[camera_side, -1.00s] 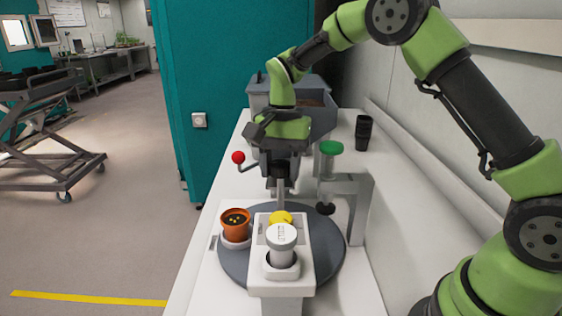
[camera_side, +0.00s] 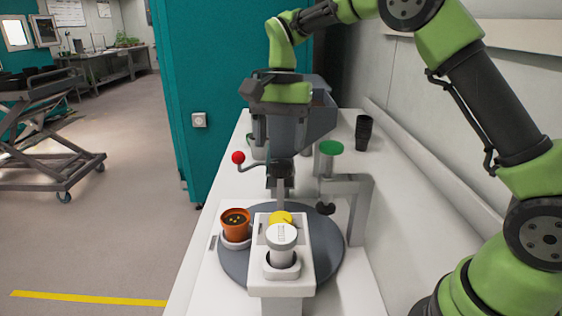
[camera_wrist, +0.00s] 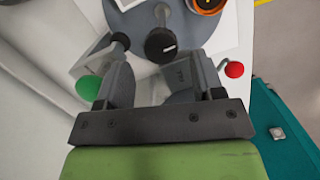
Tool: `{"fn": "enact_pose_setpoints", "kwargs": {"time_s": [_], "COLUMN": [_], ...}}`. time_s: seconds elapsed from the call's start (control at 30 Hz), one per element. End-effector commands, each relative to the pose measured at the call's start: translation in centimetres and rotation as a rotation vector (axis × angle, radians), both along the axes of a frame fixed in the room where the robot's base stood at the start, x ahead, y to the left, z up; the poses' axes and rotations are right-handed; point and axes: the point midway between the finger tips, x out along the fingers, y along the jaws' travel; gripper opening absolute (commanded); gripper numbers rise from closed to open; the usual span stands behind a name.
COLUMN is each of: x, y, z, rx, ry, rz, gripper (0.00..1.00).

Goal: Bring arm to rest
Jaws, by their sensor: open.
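My gripper (camera_side: 274,148) hangs below the green wrist in the side view, above the back part of the white bench, with the grey hopper behind it. In the wrist view my gripper (camera_wrist: 153,82) shows two grey fingers spread apart with nothing between them. It is open and empty. In the side view its fingertips are hard to tell from the grey parts behind.
An orange pot (camera_side: 236,220) with dark soil and yellow specks stands on a grey turntable (camera_side: 328,262). A white capped jar (camera_side: 282,238) stands on a white block in front.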

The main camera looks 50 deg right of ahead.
Motion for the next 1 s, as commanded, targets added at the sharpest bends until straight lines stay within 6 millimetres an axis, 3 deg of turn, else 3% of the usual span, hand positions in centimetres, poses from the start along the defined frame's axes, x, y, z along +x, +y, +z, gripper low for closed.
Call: {"fn": "enact_pose_setpoints", "kwargs": {"time_s": [0.47, 0.57, 0.77, 1.0], "x": [-0.1, -0.7, -4.7, -11.9], "y": [0.0, 0.1, 0.5, 1.2], "z": [1.1, 2.1, 6.5, 9.8], "rx": [0.001, 0.003, 0.007, -0.019], "ry": [-0.003, -0.031, -0.188, -0.428], "rz": [0.002, 0.025, 0.163, 0.36], "gripper": [0.62, 0.62, 0.62, 0.62]}}
